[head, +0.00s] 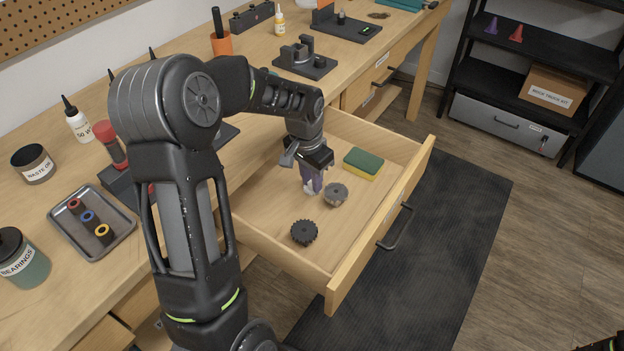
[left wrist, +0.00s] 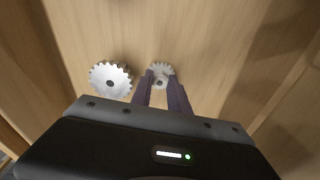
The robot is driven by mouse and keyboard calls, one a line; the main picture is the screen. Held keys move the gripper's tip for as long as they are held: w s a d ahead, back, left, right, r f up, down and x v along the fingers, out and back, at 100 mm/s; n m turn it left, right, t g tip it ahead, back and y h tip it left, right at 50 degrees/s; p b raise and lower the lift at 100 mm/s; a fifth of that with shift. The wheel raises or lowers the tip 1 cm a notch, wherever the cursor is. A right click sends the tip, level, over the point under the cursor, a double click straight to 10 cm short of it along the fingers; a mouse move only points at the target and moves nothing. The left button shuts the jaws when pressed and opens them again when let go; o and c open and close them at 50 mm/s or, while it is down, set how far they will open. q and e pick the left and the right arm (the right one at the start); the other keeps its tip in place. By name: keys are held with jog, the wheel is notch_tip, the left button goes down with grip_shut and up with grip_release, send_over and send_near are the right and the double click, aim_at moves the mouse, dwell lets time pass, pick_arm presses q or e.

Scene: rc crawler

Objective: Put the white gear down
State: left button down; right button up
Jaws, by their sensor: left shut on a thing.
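My left gripper (head: 311,190) reaches down into the open drawer (head: 270,247), its purple fingers low over the drawer floor. In the left wrist view it is shut on the small white gear (left wrist: 161,71), which sits between the fingertips (left wrist: 161,80). In the head view the fingers mostly hide this gear. I cannot tell whether it touches the floor. A larger grey gear (head: 336,194) lies just right of the fingers; it also shows in the left wrist view (left wrist: 110,80).
A black gear (head: 304,232) lies nearer the drawer's front corner. A green and yellow sponge (head: 363,163) lies behind the grey gear. The drawer walls surround the gripper. Bare floor shows between the black gear and the drawer front.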

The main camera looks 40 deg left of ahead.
aim_at(308, 191)
pick_arm(q)
jog(key=shift+f, duration=0.25)
jog(key=shift+f, duration=0.15)
jog(key=c, duration=1.3)
grip_release()
jog(key=shift+o, duration=0.2)
notch_tip(308, 191, up, 12)
jog(key=s, duration=0.1)
jog(key=shift+r, duration=0.25)
jog(key=shift+s+a, duration=0.1)
